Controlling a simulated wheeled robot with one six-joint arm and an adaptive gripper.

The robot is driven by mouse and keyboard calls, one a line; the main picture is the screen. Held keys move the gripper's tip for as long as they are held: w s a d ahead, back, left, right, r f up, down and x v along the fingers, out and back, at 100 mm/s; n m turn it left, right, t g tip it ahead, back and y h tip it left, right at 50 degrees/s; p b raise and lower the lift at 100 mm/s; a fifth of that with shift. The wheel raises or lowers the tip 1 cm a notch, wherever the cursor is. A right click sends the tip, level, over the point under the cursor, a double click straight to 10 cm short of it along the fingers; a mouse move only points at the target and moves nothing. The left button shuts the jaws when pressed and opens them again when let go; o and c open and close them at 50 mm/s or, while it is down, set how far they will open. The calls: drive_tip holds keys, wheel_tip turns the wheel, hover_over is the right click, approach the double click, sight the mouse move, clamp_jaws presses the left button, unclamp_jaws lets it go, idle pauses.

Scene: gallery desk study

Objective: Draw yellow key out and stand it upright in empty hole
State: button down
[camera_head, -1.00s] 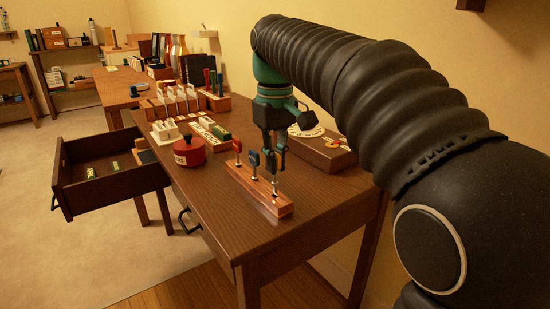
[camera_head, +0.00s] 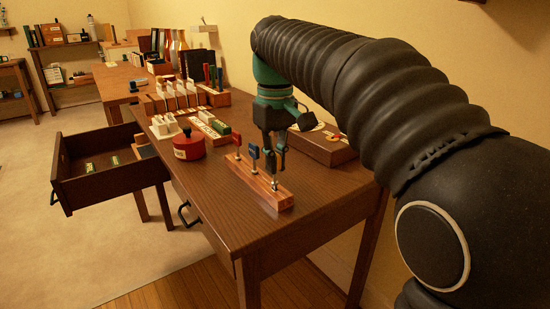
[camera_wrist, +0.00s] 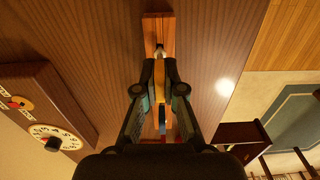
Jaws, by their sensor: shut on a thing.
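A long wooden block (camera_head: 262,186) lies near the desk's front right. A red key (camera_head: 237,141) and a blue key (camera_head: 254,157) stand upright in it. My gripper (camera_head: 274,165) is upright over the block's near end, just right of the blue key. It is shut on the yellow key (camera_wrist: 160,78), which shows between the fingers in the wrist view. The fingers mostly hide the key in the head view; a metal shank shows below them. I cannot tell whether its lower end is in the block. The blue key also shows in the wrist view (camera_wrist: 162,121).
A red round tin (camera_head: 189,147) stands left of the block. A dark box with a dial (camera_head: 325,147) lies behind my gripper. Racks with upright pieces (camera_head: 184,98) fill the far end. An open drawer (camera_head: 105,170) juts out at left. The desk's front right is clear.

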drive_tip(key=shift+f, duration=0.45)
drive_tip(key=c, duration=1.2)
unclamp_jaws()
drive_tip(key=o, duration=0.5)
drive_tip(key=shift+r+p, duration=1.3)
drive_tip(key=shift+r, duration=2.7)
